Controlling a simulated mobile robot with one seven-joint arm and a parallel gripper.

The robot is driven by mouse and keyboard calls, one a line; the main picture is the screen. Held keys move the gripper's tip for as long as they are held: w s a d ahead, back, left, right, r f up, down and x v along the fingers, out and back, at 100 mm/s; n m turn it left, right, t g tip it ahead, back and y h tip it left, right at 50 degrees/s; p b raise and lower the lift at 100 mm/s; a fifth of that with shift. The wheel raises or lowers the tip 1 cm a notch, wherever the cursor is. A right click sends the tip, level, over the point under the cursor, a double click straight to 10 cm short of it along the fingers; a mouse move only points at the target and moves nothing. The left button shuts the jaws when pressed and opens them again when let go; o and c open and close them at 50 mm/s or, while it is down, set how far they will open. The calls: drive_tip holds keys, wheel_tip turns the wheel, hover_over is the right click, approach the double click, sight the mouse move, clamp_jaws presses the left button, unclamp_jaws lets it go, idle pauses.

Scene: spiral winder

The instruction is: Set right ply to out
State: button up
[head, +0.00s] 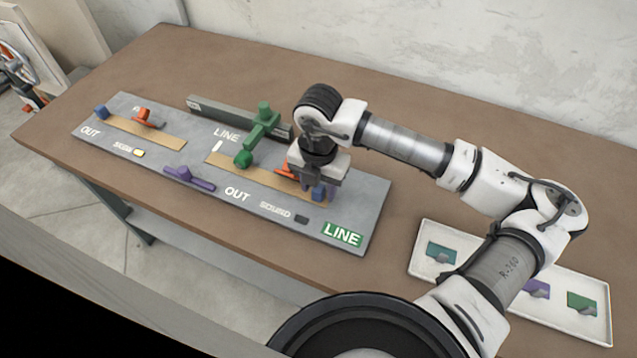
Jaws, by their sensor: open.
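The grey panel (352,215) lies on the brown table and carries two tan strips. On the right strip (235,168) there are an orange piece (284,171) and a blue block (319,194) near its right end. "OUT" is printed below this strip, and "LINE" is printed above it. My gripper (319,184) is open, pointing down over the right end of this strip, at the blue block and partly covering the orange piece. A purple piece behind the fingers is mostly hidden. Which part is the right ply I cannot tell, nor whether the fingers touch the block.
A green lever (262,128) stands left of my gripper, before a dark grey bar (215,112). The left strip (150,130) has a blue block (101,112) and an orange piece (146,118). A purple lever (190,179) lies between. A white tray (425,268) holds coloured plates at right.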

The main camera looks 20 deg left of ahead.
drive_tip(key=shift+f, duration=0.35)
drive_tip(key=shift+c, duration=0.4)
clamp_jaws()
drive_tip(key=shift+d+f+b, duration=0.1)
drive_tip(key=shift+d+b, duration=0.15)
drive_tip(key=shift+b, duration=0.05)
drive_tip(key=d+b, duration=0.5)
drive_tip(key=d, duration=0.2)
drive_tip(key=shift+s+d, duration=0.15)
drive_tip(key=shift+d, duration=0.2)
drive_tip(key=shift+o, duration=0.4)
unclamp_jaws()
drive_tip(key=shift+d, duration=0.2)
